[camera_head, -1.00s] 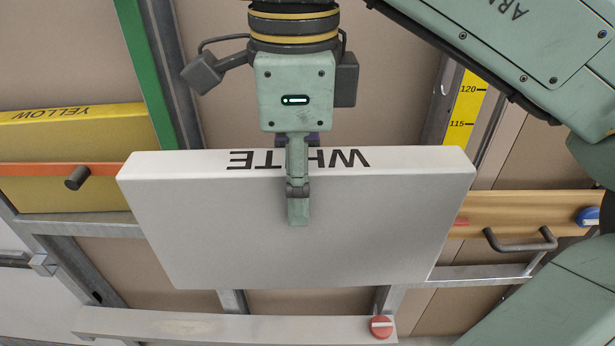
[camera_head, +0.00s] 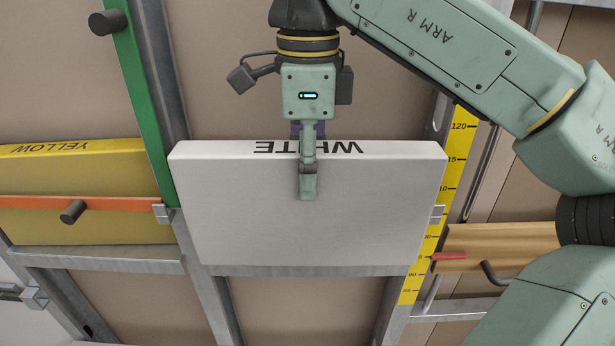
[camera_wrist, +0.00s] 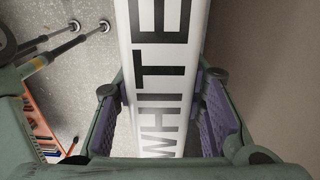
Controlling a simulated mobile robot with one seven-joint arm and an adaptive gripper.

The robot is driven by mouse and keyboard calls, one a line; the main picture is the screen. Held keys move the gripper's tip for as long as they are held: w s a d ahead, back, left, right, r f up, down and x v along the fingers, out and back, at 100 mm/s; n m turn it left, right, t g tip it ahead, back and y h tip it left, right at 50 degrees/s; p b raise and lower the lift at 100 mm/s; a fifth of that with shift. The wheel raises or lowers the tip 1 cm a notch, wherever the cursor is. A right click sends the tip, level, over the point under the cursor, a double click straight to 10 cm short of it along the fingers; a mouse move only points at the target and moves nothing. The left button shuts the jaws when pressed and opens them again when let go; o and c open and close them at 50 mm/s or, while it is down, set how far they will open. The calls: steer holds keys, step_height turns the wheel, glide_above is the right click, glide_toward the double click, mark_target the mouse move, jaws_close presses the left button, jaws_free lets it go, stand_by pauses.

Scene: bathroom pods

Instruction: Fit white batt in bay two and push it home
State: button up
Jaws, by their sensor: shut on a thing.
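The white batt (camera_head: 305,225) is a thick white slab with WHITE printed upside down along its top edge. My gripper (camera_head: 308,175) is shut on the middle of that top edge. In the wrist view the batt (camera_wrist: 160,70) runs between the two purple pads of my gripper (camera_wrist: 165,112). In the head view the batt stands upright across the middle bay, between the left stud and the yellow-ruled right stud. Its lower edge is at the metal crossrail (camera_head: 300,271). I cannot tell how deep it sits in the bay.
A yellow batt (camera_head: 70,175) stands in the left bay behind an orange bar (camera_head: 110,203) with a dark knob (camera_head: 73,211). A green bar (camera_head: 135,95) rises at the left stud. A yellow scale (camera_head: 445,180) lines the right stud. A wooden piece (camera_head: 500,240) is at the right.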

steer(key=shift+w+f+b, duration=0.7)
steer(key=shift+w+f, duration=0.65)
steer(key=shift+w, duration=0.15)
steer(key=o, duration=1.4)
steer(key=shift+c, duration=0.2)
